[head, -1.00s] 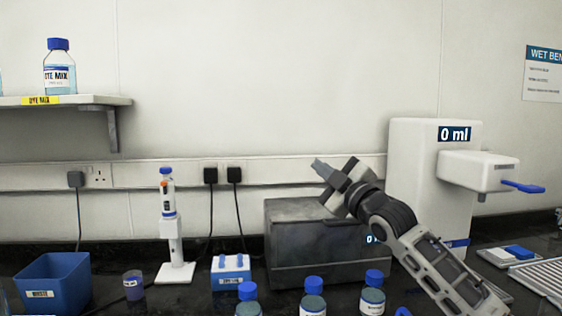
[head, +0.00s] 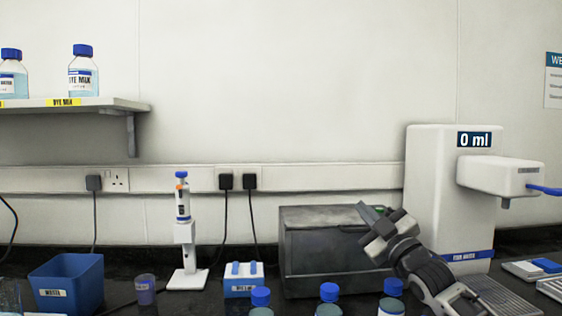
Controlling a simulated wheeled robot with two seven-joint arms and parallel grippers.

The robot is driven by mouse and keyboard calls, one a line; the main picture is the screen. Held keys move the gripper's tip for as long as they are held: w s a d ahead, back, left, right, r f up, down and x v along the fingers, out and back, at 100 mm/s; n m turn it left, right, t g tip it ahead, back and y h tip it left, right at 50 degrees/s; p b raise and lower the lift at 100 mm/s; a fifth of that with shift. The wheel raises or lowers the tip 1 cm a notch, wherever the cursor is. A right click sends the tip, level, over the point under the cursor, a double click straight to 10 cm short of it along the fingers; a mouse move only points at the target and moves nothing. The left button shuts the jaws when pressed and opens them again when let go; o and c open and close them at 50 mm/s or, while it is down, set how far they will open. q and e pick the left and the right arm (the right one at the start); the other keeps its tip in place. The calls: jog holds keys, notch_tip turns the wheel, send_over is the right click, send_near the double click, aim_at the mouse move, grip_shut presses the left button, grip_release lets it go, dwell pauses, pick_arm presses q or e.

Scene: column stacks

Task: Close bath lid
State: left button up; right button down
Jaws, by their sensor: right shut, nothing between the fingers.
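The bath is a dark grey box (head: 325,265) on the bench, right of the middle in the head view. Its lid (head: 318,217) looks down on top, but I cannot tell whether it is fully seated. My right gripper (head: 366,212) is shut and empty. Its fingertips show against the upper right part of the bath and point up and left. I cannot tell whether they touch the lid. My right gripper and wrist hide the bath's right end. My left gripper is not in view.
A white water dispenser (head: 430,190) stands right of the bath. Bottles with blue caps (head: 328,292) stand in front. A blue rack (head: 243,285), a pipette on a stand (head: 184,235), a small cup (head: 145,290) and a blue waste bin (head: 68,282) are to the left.

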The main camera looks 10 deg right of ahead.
jog(key=shift+f, duration=0.1)
dwell(0.4)
jog(key=b+v, duration=0.1)
jog(key=v, duration=0.6)
jog(key=shift+s, duration=0.25)
